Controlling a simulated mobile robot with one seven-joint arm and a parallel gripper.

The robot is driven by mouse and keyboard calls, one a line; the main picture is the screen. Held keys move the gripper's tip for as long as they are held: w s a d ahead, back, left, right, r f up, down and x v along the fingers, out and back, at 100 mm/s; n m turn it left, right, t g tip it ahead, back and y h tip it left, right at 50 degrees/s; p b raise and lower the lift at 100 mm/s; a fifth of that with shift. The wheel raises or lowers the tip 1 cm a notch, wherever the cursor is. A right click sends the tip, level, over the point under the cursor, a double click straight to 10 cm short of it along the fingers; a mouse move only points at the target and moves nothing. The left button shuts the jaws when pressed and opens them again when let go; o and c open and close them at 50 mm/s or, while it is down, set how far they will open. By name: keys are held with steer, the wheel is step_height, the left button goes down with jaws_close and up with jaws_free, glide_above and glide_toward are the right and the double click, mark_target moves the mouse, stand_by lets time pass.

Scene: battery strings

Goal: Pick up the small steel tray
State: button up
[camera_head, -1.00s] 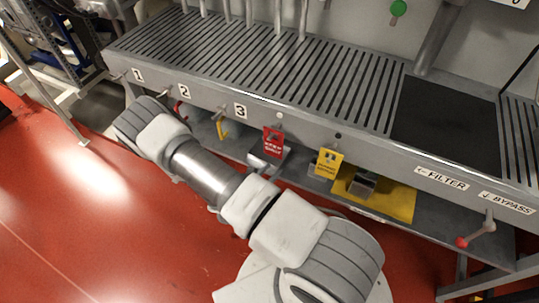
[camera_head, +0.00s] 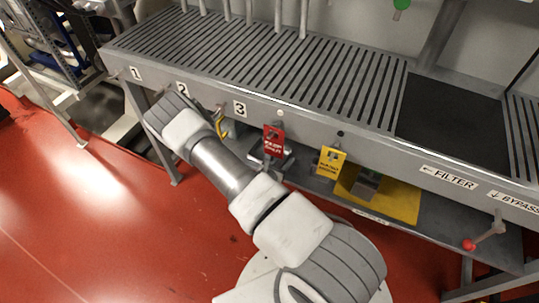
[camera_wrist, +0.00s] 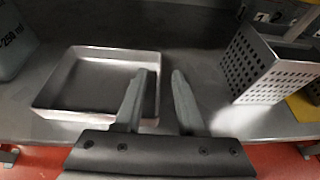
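The small steel tray (camera_wrist: 68,111) is a shallow, square, open metal tray. It lies flat on the grey lower shelf at the left of the wrist view. My gripper (camera_wrist: 163,78) is open, with a gap between its two fingers and nothing in it. In the picture the left finger overlaps the tray's right side; I cannot tell whether it touches. The right finger is over bare shelf. In the head view the tray and my fingers are hidden behind my arm and the bench front.
A perforated steel box (camera_wrist: 270,72) stands right of my gripper. A grey container (camera_wrist: 14,40) is at the far left. The slatted bench top (camera_head: 250,65) overhangs the lower shelf (camera_head: 335,195). Red (camera_head: 274,141) and yellow (camera_head: 330,162) tags and a red-knobbed lever (camera_head: 484,233) hang along its front.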

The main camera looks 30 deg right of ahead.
jaws_close()
stand_by(1.3)
